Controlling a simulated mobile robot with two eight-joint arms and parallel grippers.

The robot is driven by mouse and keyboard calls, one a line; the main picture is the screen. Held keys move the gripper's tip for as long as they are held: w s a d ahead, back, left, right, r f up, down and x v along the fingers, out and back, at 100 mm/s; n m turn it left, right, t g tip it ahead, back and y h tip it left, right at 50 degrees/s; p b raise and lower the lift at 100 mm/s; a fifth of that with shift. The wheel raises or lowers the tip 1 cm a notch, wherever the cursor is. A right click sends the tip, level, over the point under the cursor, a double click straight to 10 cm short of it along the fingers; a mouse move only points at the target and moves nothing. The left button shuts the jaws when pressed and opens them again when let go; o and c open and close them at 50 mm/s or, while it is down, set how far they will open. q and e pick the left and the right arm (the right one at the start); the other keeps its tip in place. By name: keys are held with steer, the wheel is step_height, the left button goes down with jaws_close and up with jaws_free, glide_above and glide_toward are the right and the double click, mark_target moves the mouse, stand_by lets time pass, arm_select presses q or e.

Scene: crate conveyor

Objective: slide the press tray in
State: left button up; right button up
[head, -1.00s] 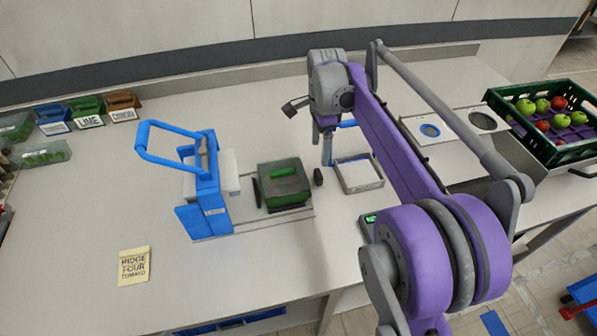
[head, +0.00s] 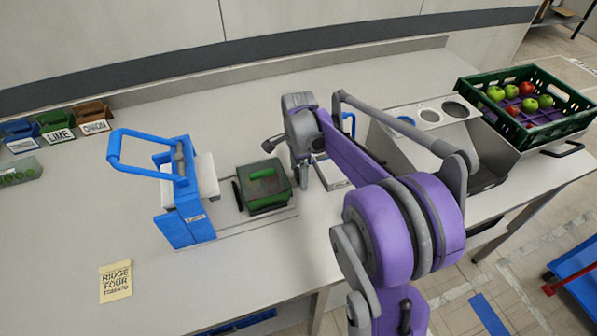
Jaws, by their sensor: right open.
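The blue press (head: 187,205) stands on the counter at left centre, its blue handle (head: 140,150) raised toward the upper left. The press tray (head: 264,186), dark green with a bright green grip on top, sits to the right of the press on a flat base plate (head: 228,226), out from under the press frame. My right gripper (head: 290,165) is open just right of the tray, pointing down. Its fingers look close to the tray's right end; I cannot tell whether they touch it. My left gripper is not in view.
A shallow square container (head: 330,174) lies behind my right gripper. A green crate (head: 547,118) of apples stands at the far right. Labelled bins (head: 58,132) stand at the back left. A note card (head: 116,281) lies on clear counter at front left.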

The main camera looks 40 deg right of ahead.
jaws_close()
stand_by(0.3)
steer(key=w+a, duration=0.1)
steer(key=a, duration=0.3)
steer(key=w+a, duration=0.1)
steer(key=a, duration=0.3)
steer(key=w+a, duration=0.2)
steer(key=a, duration=0.2)
steer(key=shift+a, duration=0.3)
jaws_free()
step_height(320, 180, up, 11)
